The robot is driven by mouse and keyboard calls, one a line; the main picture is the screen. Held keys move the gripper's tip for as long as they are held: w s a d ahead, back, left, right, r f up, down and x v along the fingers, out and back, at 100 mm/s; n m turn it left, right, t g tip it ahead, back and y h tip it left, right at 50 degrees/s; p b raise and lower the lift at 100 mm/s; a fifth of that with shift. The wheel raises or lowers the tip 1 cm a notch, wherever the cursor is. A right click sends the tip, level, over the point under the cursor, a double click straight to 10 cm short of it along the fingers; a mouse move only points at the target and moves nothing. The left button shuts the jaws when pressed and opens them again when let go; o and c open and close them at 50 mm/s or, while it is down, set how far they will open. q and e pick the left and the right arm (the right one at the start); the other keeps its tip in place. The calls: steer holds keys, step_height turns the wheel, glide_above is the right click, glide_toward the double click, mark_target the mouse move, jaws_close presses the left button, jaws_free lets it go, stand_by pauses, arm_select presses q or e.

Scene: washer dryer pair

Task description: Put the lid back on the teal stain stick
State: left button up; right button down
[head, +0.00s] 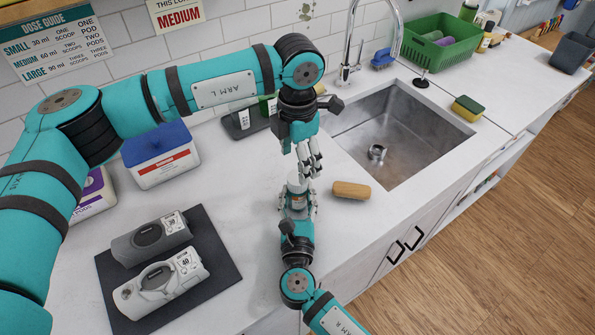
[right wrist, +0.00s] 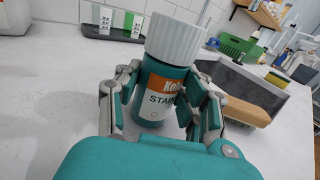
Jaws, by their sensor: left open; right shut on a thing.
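The teal stain stick (right wrist: 154,95) stands upright on the counter with an orange and white label. Its white ribbed lid (right wrist: 176,40) sits on top of it in the right wrist view; I cannot tell whether it is fully seated. The lid also shows in the head view (head: 297,182). My right gripper (head: 298,207) is shut on the teal body, one finger on each side, below the lid. My left gripper (head: 311,168) is open and empty, just above and beside the lid, pointing down. It does not show in the right wrist view.
A wooden-backed brush (head: 351,190) lies right of the stain stick, near the sink (head: 400,130). A dark mat (head: 222,262) with two grey devices lies at left. A blue-lidded tub (head: 160,155) stands behind it. The counter between mat and stain stick is clear.

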arm_select(q)
step_height(320, 180, up, 6)
steer(key=shift+f, duration=0.25)
arm_select(e)
steer(key=c, duration=0.7)
jaws_free()
steer(key=s, duration=1.2)
